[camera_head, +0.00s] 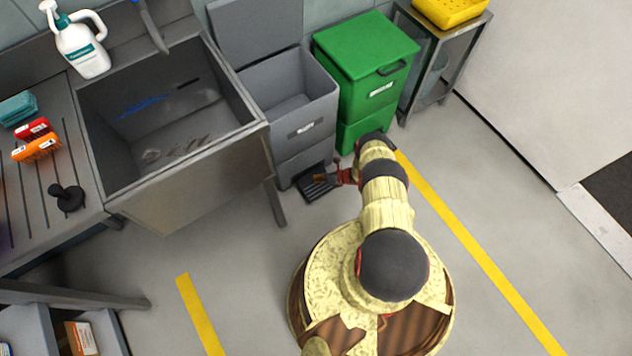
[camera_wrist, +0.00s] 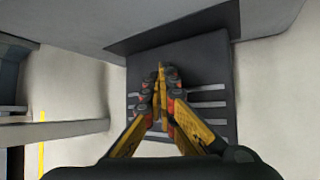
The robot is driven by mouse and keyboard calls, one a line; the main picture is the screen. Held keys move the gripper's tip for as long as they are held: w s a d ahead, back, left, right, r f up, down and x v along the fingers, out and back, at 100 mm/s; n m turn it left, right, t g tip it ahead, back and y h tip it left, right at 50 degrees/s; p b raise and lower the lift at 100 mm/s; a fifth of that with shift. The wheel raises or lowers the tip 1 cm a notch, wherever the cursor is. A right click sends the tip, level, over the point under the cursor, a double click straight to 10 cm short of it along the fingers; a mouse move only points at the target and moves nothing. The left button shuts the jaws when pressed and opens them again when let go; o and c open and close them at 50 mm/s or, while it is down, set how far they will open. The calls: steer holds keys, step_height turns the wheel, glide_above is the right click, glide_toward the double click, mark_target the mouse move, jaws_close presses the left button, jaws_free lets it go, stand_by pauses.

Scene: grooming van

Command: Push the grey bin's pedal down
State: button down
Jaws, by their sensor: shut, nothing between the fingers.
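The grey bin (camera_head: 305,125) stands between the sink and a green bin in the head view. Its lid (camera_head: 255,32) is raised and its inside shows empty. Its dark slotted pedal (camera_head: 313,194) juts out at floor level in front. In the wrist view the pedal (camera_wrist: 205,65) fills the middle, below the bin's grey front. My gripper (camera_head: 322,179) is shut and empty, its fingertips over the pedal; they also show in the wrist view (camera_wrist: 161,72). I cannot tell for sure whether the tips touch the pedal.
The green bin (camera_head: 365,60) stands shut close to the right. A metal sink (camera_head: 205,180) and its leg (camera_head: 275,203) are close to the left. A shelf stand (camera_head: 440,60) is farther right. The floor to the right, with a yellow line (camera_head: 470,245), is clear.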

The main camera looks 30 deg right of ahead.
steer(key=shift+s+a+r, duration=0.1)
steer(key=shift+s, duration=0.05)
steer(key=shift+r+p, duration=0.9)
steer(key=shift+r, duration=0.7)
steer(key=shift+r, duration=0.1)
steer(key=shift+r+p, duration=0.5)
steer(key=shift+r, duration=0.1)
step_height(320, 180, up, 4)
steer(key=shift+f+p, duration=0.2)
steer(key=shift+p, duration=0.9)
